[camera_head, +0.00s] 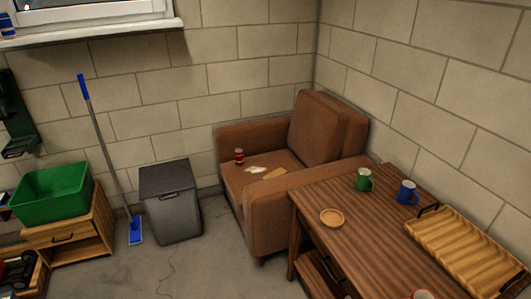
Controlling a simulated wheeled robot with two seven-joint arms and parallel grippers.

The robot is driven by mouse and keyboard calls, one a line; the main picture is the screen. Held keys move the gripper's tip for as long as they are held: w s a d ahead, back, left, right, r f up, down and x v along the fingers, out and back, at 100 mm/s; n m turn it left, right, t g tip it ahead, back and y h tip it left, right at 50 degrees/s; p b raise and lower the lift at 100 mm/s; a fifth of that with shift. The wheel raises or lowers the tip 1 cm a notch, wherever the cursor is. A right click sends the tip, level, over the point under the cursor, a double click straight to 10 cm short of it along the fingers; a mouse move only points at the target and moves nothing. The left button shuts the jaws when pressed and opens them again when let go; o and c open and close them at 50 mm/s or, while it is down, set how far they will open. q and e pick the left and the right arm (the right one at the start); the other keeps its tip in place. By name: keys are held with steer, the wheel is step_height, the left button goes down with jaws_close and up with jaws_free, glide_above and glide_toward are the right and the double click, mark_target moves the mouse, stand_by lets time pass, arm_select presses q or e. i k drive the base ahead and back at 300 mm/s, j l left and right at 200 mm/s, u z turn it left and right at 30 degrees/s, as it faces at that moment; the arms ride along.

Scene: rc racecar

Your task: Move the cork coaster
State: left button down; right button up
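The cork coaster (332,217) is a small round tan disc with a raised rim. It lies flat on the wooden table (345,240), near the table's far left corner, with nothing on it. Neither of my grippers shows in the head view.
A green mug (364,180), a blue mug (407,191) and a wooden tray (467,252) with dark handles stand along the table's wall side. A brown armchair (272,222) touches or nearly touches the table's far end. A grey bin (172,205) and mop (110,160) stand left. Floor (190,270) is clear.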

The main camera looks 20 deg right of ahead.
mark_target(330, 218)
steer(key=i+z, duration=0.1)
steer(key=z, duration=0.3)
steer(key=i+j+z, duration=0.1)
steer(key=z, duration=0.35)
steer(key=i+j+z, duration=0.1)
steer(key=z, duration=0.3)
steer(key=i+j+z, duration=0.1)
steer(key=j, duration=0.25)
steer(key=i+j+z, duration=0.15)
steer(key=i+j, duration=0.15)
steer(key=i+j+z, duration=0.1)
steer(key=j, duration=0.35)
steer(key=i+j+z, duration=0.1)
steer(key=j, duration=0.3)
steer(key=i, duration=0.1)
